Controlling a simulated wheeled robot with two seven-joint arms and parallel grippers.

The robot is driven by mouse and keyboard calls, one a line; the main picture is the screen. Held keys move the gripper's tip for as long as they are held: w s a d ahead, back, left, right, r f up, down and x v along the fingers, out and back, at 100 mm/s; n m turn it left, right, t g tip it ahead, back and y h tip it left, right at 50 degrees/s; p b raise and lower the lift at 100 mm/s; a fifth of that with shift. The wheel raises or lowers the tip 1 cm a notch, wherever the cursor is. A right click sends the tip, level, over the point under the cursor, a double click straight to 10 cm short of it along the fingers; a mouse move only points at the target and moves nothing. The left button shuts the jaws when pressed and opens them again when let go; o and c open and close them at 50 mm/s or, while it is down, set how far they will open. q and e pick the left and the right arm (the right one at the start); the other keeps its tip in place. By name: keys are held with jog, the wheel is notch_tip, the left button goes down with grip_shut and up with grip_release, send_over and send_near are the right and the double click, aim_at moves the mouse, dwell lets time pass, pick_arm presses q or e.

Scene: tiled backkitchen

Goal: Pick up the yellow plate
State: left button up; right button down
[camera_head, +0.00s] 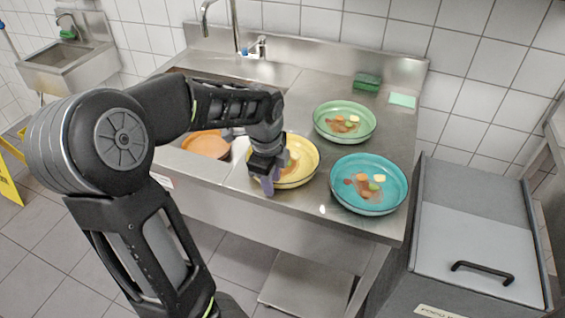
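The yellow plate (304,173) lies on the steel counter near its front edge, with bits of food on it. My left gripper (268,184) points down at the plate's left rim. Its fingers overlap the rim in the picture, and the wrist hides part of the plate's left side. I cannot tell whether the fingers are closed on the rim or apart from it. The plate looks flat on the counter. My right gripper is not in view.
A teal plate (345,197) stands close to the right and a green plate (362,131) behind, both with food scraps. An orange plate (205,146) is at the sink on the left. A green sponge (367,82) lies at the back. A lidded grey bin (470,240) stands right.

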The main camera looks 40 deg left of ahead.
pick_arm(q)
jog(key=shift+c, duration=0.5)
grip_shut()
dwell(0.9)
